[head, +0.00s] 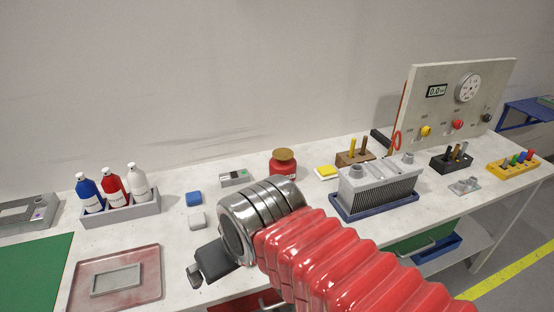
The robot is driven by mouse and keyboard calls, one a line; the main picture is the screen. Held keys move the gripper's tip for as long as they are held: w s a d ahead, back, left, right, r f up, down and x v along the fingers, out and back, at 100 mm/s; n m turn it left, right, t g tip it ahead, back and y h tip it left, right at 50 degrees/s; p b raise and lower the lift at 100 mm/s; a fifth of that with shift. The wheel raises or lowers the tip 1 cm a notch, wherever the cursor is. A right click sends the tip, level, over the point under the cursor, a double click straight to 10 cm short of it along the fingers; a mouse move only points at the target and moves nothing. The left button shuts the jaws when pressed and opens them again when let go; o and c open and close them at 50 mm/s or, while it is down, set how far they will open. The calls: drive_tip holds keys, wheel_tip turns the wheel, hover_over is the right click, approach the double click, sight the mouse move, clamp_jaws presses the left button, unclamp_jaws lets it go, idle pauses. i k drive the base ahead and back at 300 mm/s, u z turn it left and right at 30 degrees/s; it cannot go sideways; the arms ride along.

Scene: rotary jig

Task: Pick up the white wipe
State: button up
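A small whitish folded pad, which looks like the white wipe (197,219), lies flat on the pale bench, left of my metal wrist. A similar blue pad (194,198) lies just behind it. A yellow pad (326,172) with a white edge lies farther right. My dark gripper (195,274) points left and down in front of the white wipe, apart from it in the picture. Its fingers are seen too small and edge-on to show whether they are open. I see nothing held in it.
A grey caddy (122,214) with blue, red and white bottles stands left of the pads. A reddish tray (118,296) with a grey frame lies front left. A small grey device (236,178) and a red brass-topped container (283,165) stand behind my wrist. A finned block (380,186) sits right.

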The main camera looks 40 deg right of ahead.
sight(197, 220)
drive_tip(key=k, duration=0.65)
drive_tip(key=u, duration=0.5)
drive_tip(key=i, duration=1.25)
drive_tip(key=u, duration=0.1)
